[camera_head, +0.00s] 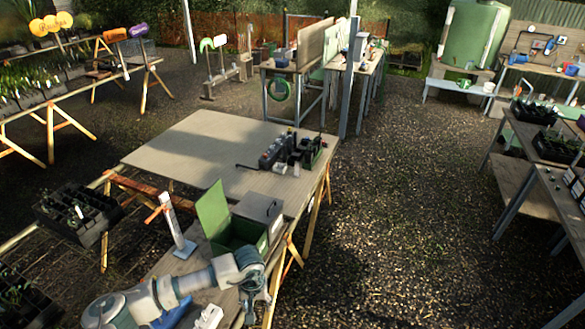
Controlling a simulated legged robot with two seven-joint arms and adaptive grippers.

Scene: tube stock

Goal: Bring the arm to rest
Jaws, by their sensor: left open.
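My left arm comes in from the bottom left. Its gripper (251,276) is at the arm's end, over the near right part of the wooden table. It is open, and I see nothing held in it. The gripper is just in front of an open green box (238,233) whose lid stands up. My right gripper is not in view.
The table (190,143) has a broad bare area at the back left. A dark rack of small items (290,150) stands at its right edge. A grey box (258,208) and an upright post (176,225) flank the green box. Gravel lies right.

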